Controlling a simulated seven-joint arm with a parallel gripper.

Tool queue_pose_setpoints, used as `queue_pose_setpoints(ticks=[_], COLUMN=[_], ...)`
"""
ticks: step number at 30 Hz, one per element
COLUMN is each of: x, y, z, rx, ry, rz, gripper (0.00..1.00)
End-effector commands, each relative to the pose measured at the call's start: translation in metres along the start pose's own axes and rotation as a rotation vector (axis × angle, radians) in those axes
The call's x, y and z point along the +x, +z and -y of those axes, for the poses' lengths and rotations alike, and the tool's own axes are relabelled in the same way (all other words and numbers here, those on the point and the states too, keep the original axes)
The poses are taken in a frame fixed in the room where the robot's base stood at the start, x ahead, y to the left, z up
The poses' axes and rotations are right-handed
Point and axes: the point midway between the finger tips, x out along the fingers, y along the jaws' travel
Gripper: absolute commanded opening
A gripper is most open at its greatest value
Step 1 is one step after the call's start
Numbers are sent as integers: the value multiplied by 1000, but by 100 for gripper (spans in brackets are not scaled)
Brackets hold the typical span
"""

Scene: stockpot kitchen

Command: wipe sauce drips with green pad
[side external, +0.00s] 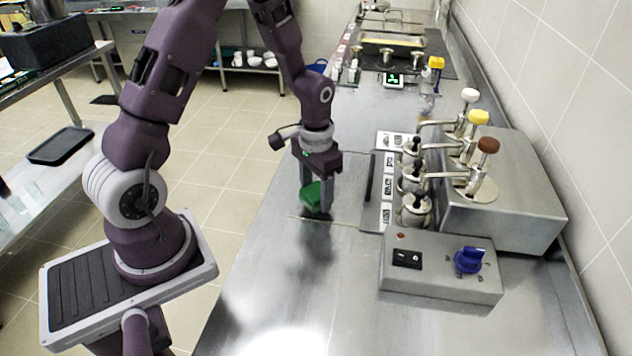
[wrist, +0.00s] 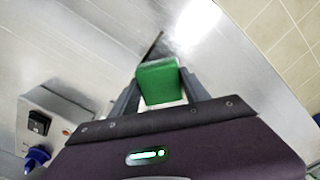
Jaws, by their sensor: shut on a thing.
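My gripper (side external: 314,190) is shut on the green pad (side external: 311,197), which sits between the two fingers. The pad also shows in the wrist view (wrist: 160,82), between the fingertips. In the side external view the pad is over the steel counter (side external: 270,270), left of the pump dispensers; I cannot tell whether it touches the surface. A dark shadow or reflection lies on the counter below it. No sauce drips can be made out clearly on the counter.
A steel dispenser unit (side external: 505,210) with white, yellow and brown pump knobs stands to the right. In front of it is a control box (side external: 440,275) with a blue knob (side external: 469,260). The counter's near part is clear. A tiled wall bounds the right side.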

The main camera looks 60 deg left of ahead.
Motion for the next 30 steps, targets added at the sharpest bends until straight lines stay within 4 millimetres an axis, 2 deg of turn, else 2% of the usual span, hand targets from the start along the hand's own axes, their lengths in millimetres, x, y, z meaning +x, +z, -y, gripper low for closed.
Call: queue_pose_setpoints(ticks=[5,6,7,11,14,17,19,22,24,28,30], x=[23,20,18,24,18,24,19,23,17,23,18], y=[1,-4,-6,-14,-21,-28,-33,-40,-45,-53,-58], z=[0,3,5,13,19,24,29,35,39,47,51], rx=[0,-2,-2,-1,-2,-1,-2,-1,0,-1,-1], ry=[0,-1,-1,0,-1,0,-1,0,-1,0,-1], rz=[5,-2,-2,1,-1,2,-1,1,-2,2,-2], gripper=[16,10,10,10,10,9,9,9,9,9,9])
